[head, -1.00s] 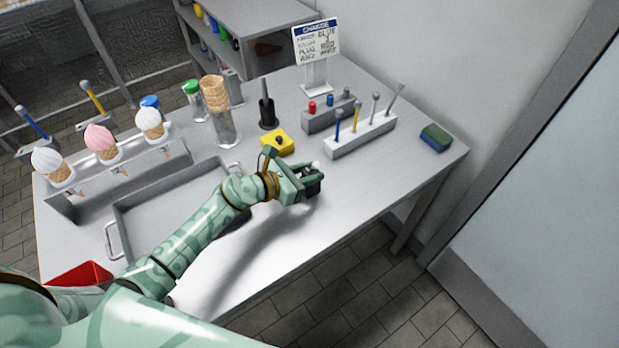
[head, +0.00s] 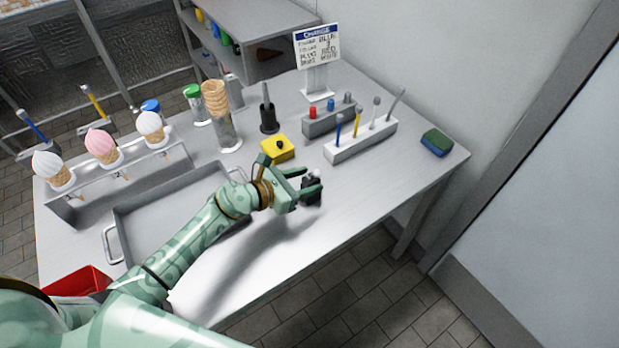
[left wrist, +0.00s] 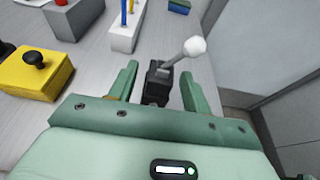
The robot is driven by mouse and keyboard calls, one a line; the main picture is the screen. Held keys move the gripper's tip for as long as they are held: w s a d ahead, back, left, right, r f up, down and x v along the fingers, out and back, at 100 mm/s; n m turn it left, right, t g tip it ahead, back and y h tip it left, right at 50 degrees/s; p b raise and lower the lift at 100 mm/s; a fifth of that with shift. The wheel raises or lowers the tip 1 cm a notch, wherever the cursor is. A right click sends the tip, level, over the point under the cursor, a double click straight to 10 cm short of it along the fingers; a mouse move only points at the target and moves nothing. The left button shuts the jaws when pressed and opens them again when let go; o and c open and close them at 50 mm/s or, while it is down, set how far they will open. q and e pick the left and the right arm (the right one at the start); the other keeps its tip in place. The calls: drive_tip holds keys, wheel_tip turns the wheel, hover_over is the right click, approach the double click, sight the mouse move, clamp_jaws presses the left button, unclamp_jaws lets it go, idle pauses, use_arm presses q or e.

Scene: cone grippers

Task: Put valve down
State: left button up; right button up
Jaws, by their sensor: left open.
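The valve (head: 312,190) is a small black block with a lever ending in a white ball. It stands on the metal table, right of the yellow block. My left gripper (head: 304,185) is open, with its fingers on either side of the valve. In the left wrist view the valve (left wrist: 158,80) sits between the two green fingertips (left wrist: 158,85), with gaps visible on both sides. Its lever leans up to the right. My right gripper is not in view.
A yellow block with a black knob (head: 278,149) is just behind my gripper. A white rack of colored rods (head: 360,142) and a sign (head: 317,50) stand behind. A grey tray (head: 170,215) lies left. Table is clear toward the front right edge.

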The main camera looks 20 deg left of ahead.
use_arm(q)
drive_tip(key=v, duration=1)
drive_tip(key=shift+s+p, duration=0.2)
drive_tip(key=shift+p, duration=0.25)
